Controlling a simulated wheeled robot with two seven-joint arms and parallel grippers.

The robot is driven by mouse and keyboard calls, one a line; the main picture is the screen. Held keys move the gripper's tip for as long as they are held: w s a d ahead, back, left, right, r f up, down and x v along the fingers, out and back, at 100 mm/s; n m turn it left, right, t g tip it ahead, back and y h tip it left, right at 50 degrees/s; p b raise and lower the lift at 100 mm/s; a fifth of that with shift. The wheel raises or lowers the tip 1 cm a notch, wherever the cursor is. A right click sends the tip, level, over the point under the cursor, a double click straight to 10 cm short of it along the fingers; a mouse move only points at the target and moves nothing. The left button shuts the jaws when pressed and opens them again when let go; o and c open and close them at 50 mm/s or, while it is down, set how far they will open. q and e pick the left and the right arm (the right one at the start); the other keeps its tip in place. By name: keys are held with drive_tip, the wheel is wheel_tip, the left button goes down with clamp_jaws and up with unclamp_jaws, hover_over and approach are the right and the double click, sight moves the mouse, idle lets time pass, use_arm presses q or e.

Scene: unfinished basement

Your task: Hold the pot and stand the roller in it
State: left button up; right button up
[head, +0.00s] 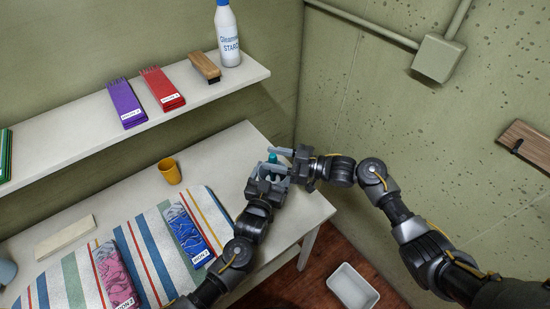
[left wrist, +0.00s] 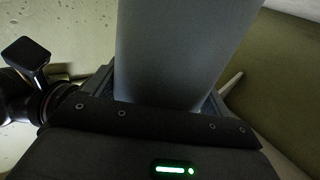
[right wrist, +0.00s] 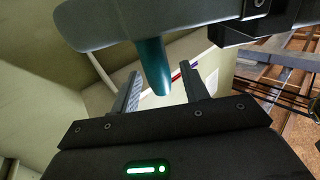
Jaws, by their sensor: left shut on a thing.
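A smooth grey cylinder, which looks like the pot (left wrist: 185,50), fills the left wrist view between the fingers of my left gripper (left wrist: 165,95), shut on it. In the head view my left gripper (head: 271,176) is above the table's right end. A teal piece, which looks like the roller's handle (head: 273,166), shows between its fingers. In the right wrist view the teal handle (right wrist: 153,65) projects from under a pale grey body. It lies between the spread fingers of my right gripper (right wrist: 160,90), with gaps on both sides. Where roller and pot meet is hidden.
A striped cloth (head: 75,270) with a blue packet (head: 188,235) and a pink packet (head: 116,277) covers the table's left. A shelf (head: 80,141) holds packets, a brush and a bottle. A white bin (head: 352,288) is on the floor.

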drive_tip(key=v, duration=1.2)
idle(0.6)
use_arm(q)
drive_tip(key=o, duration=0.9)
